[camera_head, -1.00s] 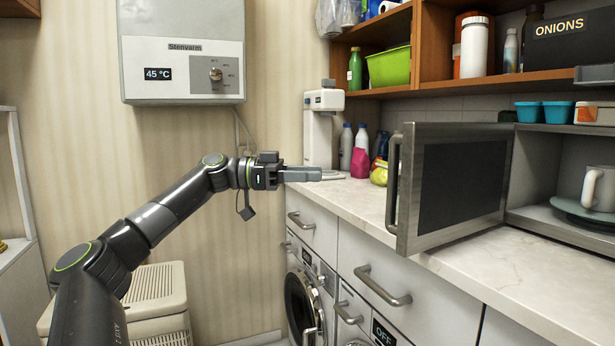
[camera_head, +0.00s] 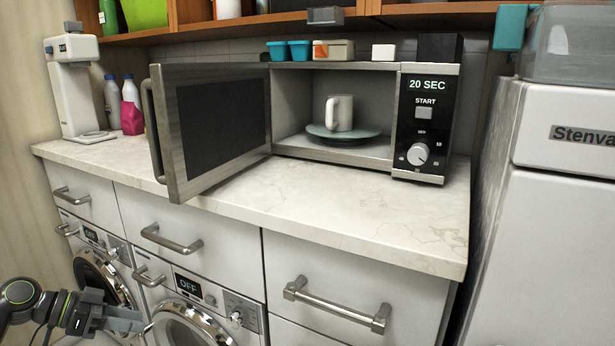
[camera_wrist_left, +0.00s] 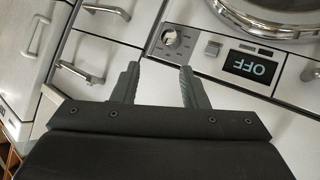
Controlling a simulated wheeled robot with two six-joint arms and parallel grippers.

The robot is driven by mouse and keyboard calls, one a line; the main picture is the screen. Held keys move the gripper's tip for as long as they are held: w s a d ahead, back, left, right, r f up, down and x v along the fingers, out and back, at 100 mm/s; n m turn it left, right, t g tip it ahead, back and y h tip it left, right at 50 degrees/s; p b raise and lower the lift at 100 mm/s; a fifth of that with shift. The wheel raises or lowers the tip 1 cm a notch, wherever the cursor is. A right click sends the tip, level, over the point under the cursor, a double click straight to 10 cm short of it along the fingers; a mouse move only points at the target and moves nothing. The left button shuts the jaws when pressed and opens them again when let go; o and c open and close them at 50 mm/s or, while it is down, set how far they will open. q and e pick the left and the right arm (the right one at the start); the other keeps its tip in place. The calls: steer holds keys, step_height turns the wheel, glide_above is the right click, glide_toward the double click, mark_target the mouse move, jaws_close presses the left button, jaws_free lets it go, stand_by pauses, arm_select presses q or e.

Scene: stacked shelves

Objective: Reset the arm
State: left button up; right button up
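My left gripper (camera_head: 136,323) is at the lower left of the head view, low in front of the washing machines and below the counter. In the left wrist view its two fingers (camera_wrist_left: 160,85) stand apart with nothing between them, so it is open and empty. Drawer fronts and a washer panel with an OFF display (camera_wrist_left: 250,67) lie beyond the fingers. My right gripper is not in view.
The microwave (camera_head: 390,150) has its door (camera_head: 222,125) swung open over the counter (camera_head: 330,205). A white mug (camera_head: 339,112) stands on its plate inside. Drawer handles (camera_head: 335,303) stick out below. A white appliance (camera_head: 550,220) stands at right.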

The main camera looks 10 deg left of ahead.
arm_select(q)
steer(key=s+d+f+n+g+y, duration=0.25)
steer(key=s+d+f, duration=0.65)
steer(key=f, duration=0.5)
steer(key=s+d+f+n+g+y, duration=0.1)
steer(key=s+d+f+n+y, duration=0.15)
steer(key=s+d+f, duration=0.7)
steer(key=s+a+f+n+y, duration=0.1)
steer(key=s+f+n+y, duration=0.35)
steer(key=s, duration=0.65)
steer(key=s+a+f+p, duration=0.25)
steer(key=f+p, duration=0.45)
steer(key=p, duration=0.5)
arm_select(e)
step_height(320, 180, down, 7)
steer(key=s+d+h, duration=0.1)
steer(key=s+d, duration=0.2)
arm_select(q)
steer(key=s+a+f+m+g+y+p, duration=0.1)
steer(key=s+a+f+m+p, duration=0.1)
steer(key=s+p, duration=0.8)
steer(key=shift+s+a+g, duration=0.25)
steer(key=shift+a+g, duration=0.05)
steer(key=shift+g, duration=0.05)
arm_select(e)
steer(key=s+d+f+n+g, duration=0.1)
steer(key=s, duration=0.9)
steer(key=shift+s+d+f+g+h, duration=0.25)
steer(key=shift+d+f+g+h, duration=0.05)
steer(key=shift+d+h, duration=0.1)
